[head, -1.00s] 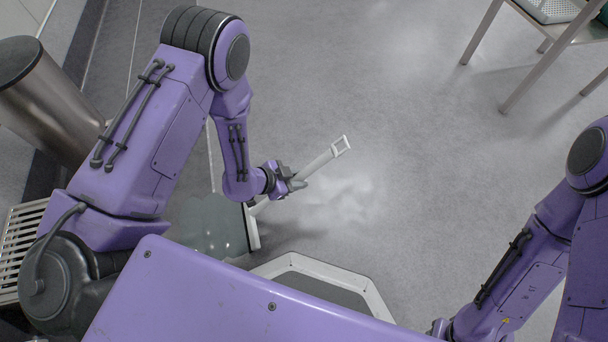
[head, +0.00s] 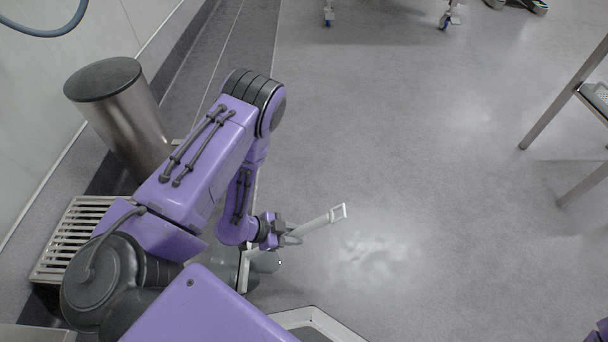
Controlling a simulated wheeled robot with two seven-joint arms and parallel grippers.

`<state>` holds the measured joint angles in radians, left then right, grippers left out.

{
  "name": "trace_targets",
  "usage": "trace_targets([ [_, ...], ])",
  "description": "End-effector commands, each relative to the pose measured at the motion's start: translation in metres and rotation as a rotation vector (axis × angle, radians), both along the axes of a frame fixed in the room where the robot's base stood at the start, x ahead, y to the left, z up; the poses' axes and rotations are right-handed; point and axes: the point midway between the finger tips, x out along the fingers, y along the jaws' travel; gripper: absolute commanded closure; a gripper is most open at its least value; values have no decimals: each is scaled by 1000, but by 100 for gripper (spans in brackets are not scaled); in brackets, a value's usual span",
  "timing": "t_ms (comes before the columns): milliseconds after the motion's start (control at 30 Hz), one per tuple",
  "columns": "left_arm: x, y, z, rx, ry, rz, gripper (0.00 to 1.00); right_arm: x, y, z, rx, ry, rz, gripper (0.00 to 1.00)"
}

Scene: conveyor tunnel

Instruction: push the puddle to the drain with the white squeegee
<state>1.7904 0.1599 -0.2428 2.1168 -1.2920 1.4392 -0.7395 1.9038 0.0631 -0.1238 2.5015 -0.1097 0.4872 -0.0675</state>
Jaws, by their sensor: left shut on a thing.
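The white squeegee (head: 322,222) is held by its handle in my left gripper (head: 285,234), which is shut on it. Its handle slants up to the right, with a looped end. Its white head (head: 244,269) is low at the floor, partly hidden by my arm. The grey-green, glossy puddle (head: 265,262) shows beside the head; part of it is hidden behind my arm and body. The drain (head: 75,236), a pale slatted grate, lies at the left, beyond my shoulder. My right gripper is out of view.
A steel bin (head: 125,122) with a dark lid stands behind the drain by the wall. A metal-legged table (head: 565,95) is at the right, and wheeled legs (head: 447,19) are at the top. The middle floor is open, with a pale blotchy sheen (head: 375,256).

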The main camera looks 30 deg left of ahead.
Motion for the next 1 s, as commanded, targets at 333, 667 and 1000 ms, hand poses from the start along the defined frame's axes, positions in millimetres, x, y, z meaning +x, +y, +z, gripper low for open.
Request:
trace_targets([
  [333, -19, 28, 0, -1, 0, 3, 100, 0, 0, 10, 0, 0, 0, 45],
  [667, -38, 56, -3, 1, 1, 0, 100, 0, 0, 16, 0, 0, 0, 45],
  [1000, -61, 90, 0, 0, 1, 4, 100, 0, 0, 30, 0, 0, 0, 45],
])
